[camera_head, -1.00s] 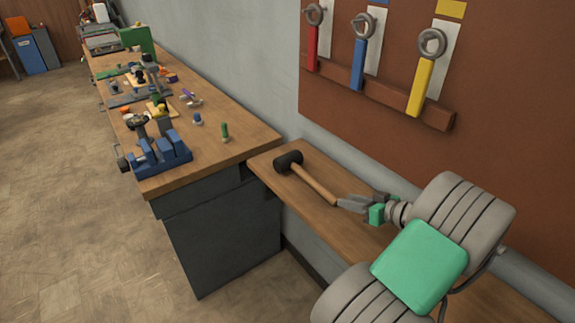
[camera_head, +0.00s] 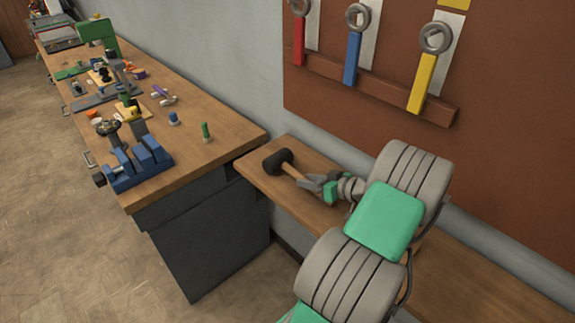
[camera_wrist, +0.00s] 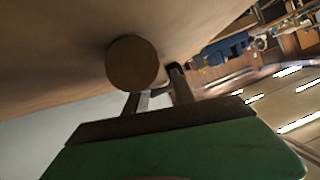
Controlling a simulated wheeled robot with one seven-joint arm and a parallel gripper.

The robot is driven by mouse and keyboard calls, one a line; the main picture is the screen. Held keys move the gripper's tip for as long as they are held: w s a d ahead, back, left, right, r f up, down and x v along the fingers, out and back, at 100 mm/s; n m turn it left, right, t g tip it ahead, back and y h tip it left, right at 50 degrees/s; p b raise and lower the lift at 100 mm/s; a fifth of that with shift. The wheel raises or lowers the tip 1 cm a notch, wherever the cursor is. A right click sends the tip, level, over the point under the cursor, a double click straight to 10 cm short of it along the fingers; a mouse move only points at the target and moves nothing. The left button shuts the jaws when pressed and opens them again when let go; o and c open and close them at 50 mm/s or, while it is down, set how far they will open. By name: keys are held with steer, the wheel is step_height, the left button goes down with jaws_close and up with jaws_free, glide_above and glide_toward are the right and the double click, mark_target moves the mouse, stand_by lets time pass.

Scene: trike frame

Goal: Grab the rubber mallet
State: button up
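The rubber mallet (camera_head: 278,161) lies on the narrow wooden shelf, its black head toward the workbench and its wooden handle pointing at my arm. My gripper (camera_head: 311,183) is low over the shelf at the handle, and hides the handle's near part in the head view. In the wrist view the round end of the mallet handle (camera_wrist: 135,62) is close to the camera, up and left of my gripper's fingers (camera_wrist: 157,92). The fingers look apart, with a gap between them. I cannot tell whether they touch the handle.
The wooden shelf (camera_head: 262,183) runs along the wall beside a workbench (camera_head: 215,150). A blue vise (camera_head: 138,164) and several small tools stand on the bench. Red, blue and yellow wrenches hang on a brown board (camera_head: 500,150) above the shelf. The shelf around the mallet head is clear.

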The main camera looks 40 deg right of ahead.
steer(key=shift+x, duration=0.9)
steer(key=shift+d, duration=0.1)
jaws_close()
steer(key=shift+r, duration=0.1)
stand_by(0.5)
